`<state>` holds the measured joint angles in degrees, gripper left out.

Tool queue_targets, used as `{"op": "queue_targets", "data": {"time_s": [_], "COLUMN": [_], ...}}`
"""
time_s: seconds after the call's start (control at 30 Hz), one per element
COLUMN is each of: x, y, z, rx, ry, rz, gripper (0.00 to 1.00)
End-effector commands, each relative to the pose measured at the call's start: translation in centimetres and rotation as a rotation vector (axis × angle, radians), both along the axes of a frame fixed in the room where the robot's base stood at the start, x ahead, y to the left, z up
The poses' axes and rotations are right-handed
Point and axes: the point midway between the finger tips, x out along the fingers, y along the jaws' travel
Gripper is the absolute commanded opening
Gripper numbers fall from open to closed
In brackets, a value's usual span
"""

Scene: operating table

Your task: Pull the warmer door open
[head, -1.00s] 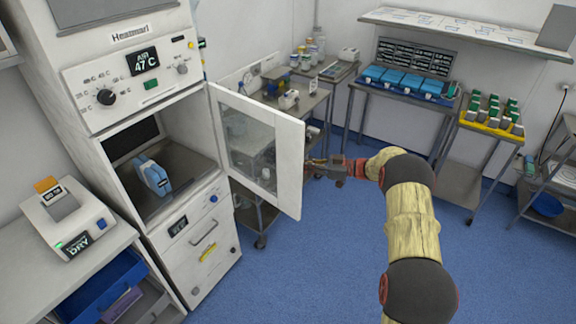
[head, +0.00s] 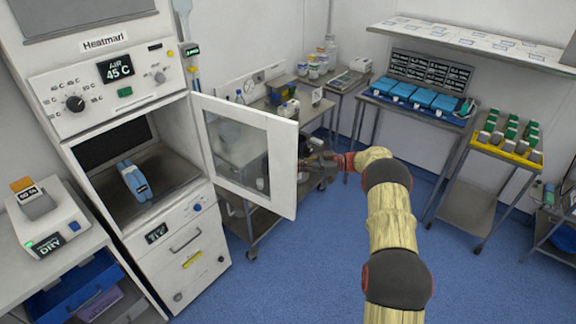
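The warmer (head: 105,85) is the white cabinet at the left, its display reading 45 C. Its white-framed glass door (head: 285,170) stands wide open, swung out to the right of the compartment. A blue-and-white pack (head: 134,180) is visible inside the compartment. My gripper (head: 308,163) is at the free edge of the door, partly behind it from this view. The door's handle is not visible. The fingers are small and partly hidden, so I cannot tell whether they are open or shut on anything.
A metal cart (head: 262,222) stands behind the door. A table with blue bins (head: 415,98) and a stand with a yellow tray (head: 508,148) are at the back right. A white device (head: 45,222) sits on the left counter. Blue floor (head: 300,275) in front is clear.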

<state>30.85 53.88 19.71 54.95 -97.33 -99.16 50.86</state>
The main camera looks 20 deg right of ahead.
Motion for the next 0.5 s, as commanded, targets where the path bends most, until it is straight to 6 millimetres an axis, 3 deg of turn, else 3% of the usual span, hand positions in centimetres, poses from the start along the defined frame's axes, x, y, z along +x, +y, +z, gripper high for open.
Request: {"op": "queue_targets", "data": {"time_s": [0.23,0.27,0.5], "x": [-0.10,-0.10,-0.04], "y": [-0.11,-0.11,-0.04], "z": [-0.21,-0.21,-0.10], "rx": [0.000,0.000,0.000], "ry": [0.004,0.004,0.002], "rz": [-0.001,-0.001,-0.001], "gripper": [0.00,0.08,0.22]}}
